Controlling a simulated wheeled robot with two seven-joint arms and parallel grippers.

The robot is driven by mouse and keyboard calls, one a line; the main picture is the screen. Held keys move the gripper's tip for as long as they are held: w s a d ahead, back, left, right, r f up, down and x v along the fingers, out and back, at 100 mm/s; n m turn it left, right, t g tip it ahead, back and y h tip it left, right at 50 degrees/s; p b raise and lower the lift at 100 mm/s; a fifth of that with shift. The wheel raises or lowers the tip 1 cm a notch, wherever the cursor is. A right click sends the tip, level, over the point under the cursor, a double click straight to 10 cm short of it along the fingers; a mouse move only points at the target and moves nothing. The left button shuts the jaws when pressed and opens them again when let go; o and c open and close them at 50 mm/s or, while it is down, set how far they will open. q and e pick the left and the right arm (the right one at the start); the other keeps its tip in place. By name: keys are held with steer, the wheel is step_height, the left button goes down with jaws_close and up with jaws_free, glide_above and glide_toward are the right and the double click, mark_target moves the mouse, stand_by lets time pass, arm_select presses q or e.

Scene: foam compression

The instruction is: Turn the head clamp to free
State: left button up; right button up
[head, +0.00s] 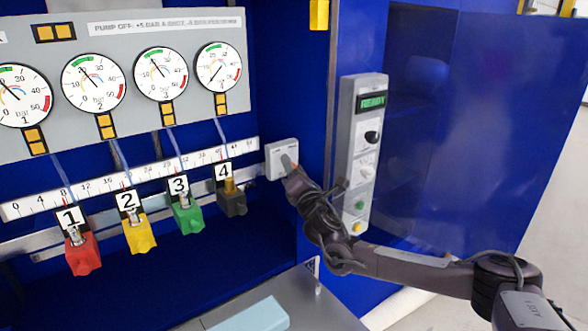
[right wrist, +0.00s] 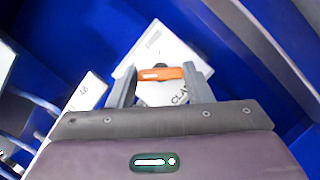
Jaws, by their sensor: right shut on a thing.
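The head clamp is a light grey square plate (head: 275,158) at the right end of the scale rail in the head view. In the right wrist view the plate (right wrist: 158,46) carries an orange lever (right wrist: 163,74) and lettering, partly hidden, that begins "CLA". My right gripper (head: 290,166) reaches the plate from the lower right. In the right wrist view its two grey fingers (right wrist: 161,82) are shut on the orange lever, one at each end. The lever lies crosswise between them. In the head view the gripper hides most of the lever. My left gripper is not in view.
A control panel (head: 353,100) reading "READY", with a knob and buttons, stands just right of the clamp, close behind my right arm. Numbered red, yellow, green and dark blocks hang along the scale rail (head: 100,192). A pale blue slab (head: 252,315) lies below.

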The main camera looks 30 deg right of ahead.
steer(key=shift+m, duration=0.4)
steer(key=shift+r+m+g+y+p, duration=0.15)
steer(key=shift+m+g+p, duration=0.9)
steer(key=shift+m+p, duration=1.45)
steer(key=shift+r+m+g+y+p, duration=0.15)
steer(key=shift+m+g+p, duration=0.95)
steer(key=shift+m+p, duration=1.35)
steer(key=shift+r+m+g+y+p, duration=0.15)
steer(key=shift+m+g+p, duration=1.25)
steer(key=shift+m, duration=1.75)
steer(key=shift+f+t+p, duration=0.1)
steer(key=shift+t+p, duration=0.25)
steer(key=o, duration=1)
